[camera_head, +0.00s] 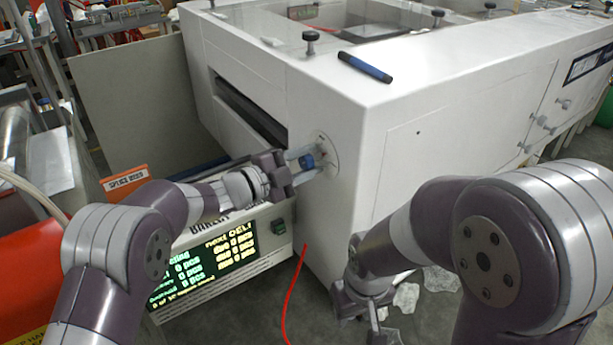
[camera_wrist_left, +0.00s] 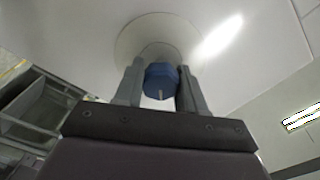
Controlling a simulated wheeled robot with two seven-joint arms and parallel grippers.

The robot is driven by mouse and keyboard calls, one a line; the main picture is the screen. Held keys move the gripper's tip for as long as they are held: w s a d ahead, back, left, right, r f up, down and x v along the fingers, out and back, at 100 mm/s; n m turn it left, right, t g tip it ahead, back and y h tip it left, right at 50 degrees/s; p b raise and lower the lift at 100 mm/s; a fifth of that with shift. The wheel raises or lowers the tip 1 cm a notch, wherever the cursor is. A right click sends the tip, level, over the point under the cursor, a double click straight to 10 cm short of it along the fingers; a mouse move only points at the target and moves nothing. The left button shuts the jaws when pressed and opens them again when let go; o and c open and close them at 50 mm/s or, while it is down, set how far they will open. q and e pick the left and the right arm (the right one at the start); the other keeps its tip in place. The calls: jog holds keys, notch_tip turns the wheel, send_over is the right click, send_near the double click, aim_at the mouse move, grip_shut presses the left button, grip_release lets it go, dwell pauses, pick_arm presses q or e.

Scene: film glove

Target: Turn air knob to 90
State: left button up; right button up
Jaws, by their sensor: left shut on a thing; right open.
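The air knob (camera_head: 307,161) is a small blue knob on a round pale plate on the white machine's corner face. It also shows in the left wrist view (camera_wrist_left: 161,78), with a light pointer line on its face. My left gripper (camera_head: 303,163) is at the knob, with one finger on each side of it, shut on it. The fingers also show in the left wrist view (camera_wrist_left: 160,88). Any number scale around the knob is not readable. My right gripper (camera_head: 374,318) hangs low at the front of the machine, open and empty.
The white machine (camera_head: 440,90) fills the middle and right. A blue marker (camera_head: 365,67) lies on its top edge. A display panel (camera_head: 225,255) sits below my left arm. A red cable (camera_head: 291,295) hangs beside the panel. Clear plastic scraps (camera_head: 440,280) lie on the floor.

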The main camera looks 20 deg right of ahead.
pick_arm(q)
jog(key=m+b, duration=0.2)
jog(key=b, duration=0.1)
jog(key=f+m+b, duration=0.1)
jog(key=m+b, duration=0.2)
jog(key=shift+b, duration=0.35)
jog(key=shift+r+m+b, duration=0.25)
jog(key=shift+m+b, duration=1.3)
jog(key=shift+m, duration=0.15)
jog(key=o, duration=1.1)
jog(key=shift+c, duration=0.2)
jog(key=shift+r, duration=0.1)
